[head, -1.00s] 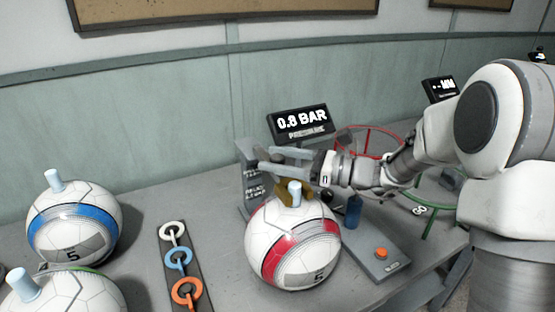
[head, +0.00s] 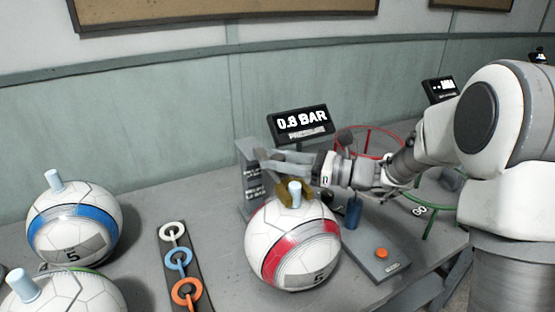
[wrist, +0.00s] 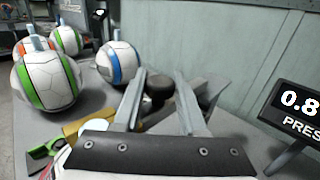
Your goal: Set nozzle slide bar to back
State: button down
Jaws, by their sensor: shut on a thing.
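The press stand (head: 246,172) is a grey block with printed labels, behind the red-banded ball (head: 293,245). A brass-coloured block (head: 284,188) sits just above that ball; it also shows in the wrist view (wrist: 76,128). My gripper (head: 268,160) reaches in from the right at the stand's top. In the wrist view, my gripper's fingers (wrist: 160,78) stand on both sides of a dark round knob (wrist: 160,88), which I take as the nozzle slide bar's handle. They are shut on it. The bar itself is mostly hidden by my gripper.
A pressure display (head: 302,122) reading 0.8 BAR stands close behind my gripper. A base plate with an orange button (head: 382,253) lies to the right. A strip of coloured rings (head: 179,258) and a blue-banded ball (head: 73,232) are at left. A red ring frame (head: 372,133) stands behind.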

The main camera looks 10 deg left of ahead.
aim_at(259, 148)
dwell(0.7)
jog(key=w+a+p, duration=0.1)
jog(key=w+a, duration=0.1)
jog(key=w+a+p, duration=0.1)
jog(key=w+a, duration=0.1)
jog(key=w, duration=0.1)
jog(key=w+a+p, duration=0.2)
jog(key=w, duration=0.1)
jog(key=shift+w, duration=0.15)
jog(key=shift+r, duration=0.1)
jog(key=c, duration=0.9)
grip_release()
jog(key=o, duration=0.4)
jog(key=shift+w+a, duration=0.15)
jog(key=shift+o, duration=0.2)
jog(key=s+d+p, duration=0.2)
jog(key=d, duration=1.5)
jog(key=shift+s+d, duration=0.15)
jog(key=shift+s, duration=0.15)
